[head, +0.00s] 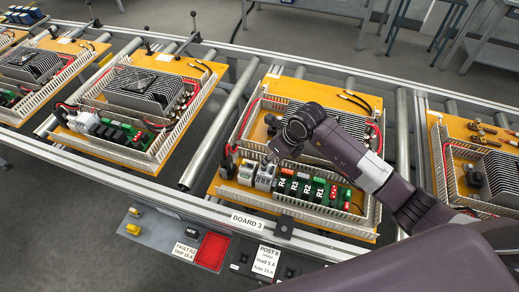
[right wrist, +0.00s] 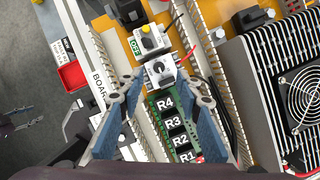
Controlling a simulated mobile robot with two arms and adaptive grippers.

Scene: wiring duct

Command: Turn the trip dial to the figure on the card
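The trip dial (right wrist: 158,68) is on a small white block beside the green relay row, seen in the right wrist view. The block (head: 265,174) also shows in the head view on board 3. The dial's figures are too small to read. My right gripper (right wrist: 158,82) is open, its blue fingers spread either side of the block. In the head view it (head: 277,152) is above the block, partly hidden by its own arm. A card (head: 185,252) by the front rail reads "FAULT R2 TRIP 15 A". What looks like my left gripper (right wrist: 22,118) shows small at the left, its opening unclear.
A yellow knob marked OFF (right wrist: 150,40) is close beyond the dial block. Relays R1 to R4 (head: 302,187) are beside it. A finned heat sink (right wrist: 285,95) stands to the right. A red tray (head: 212,250) and a second card (head: 265,260) are at the front rail.

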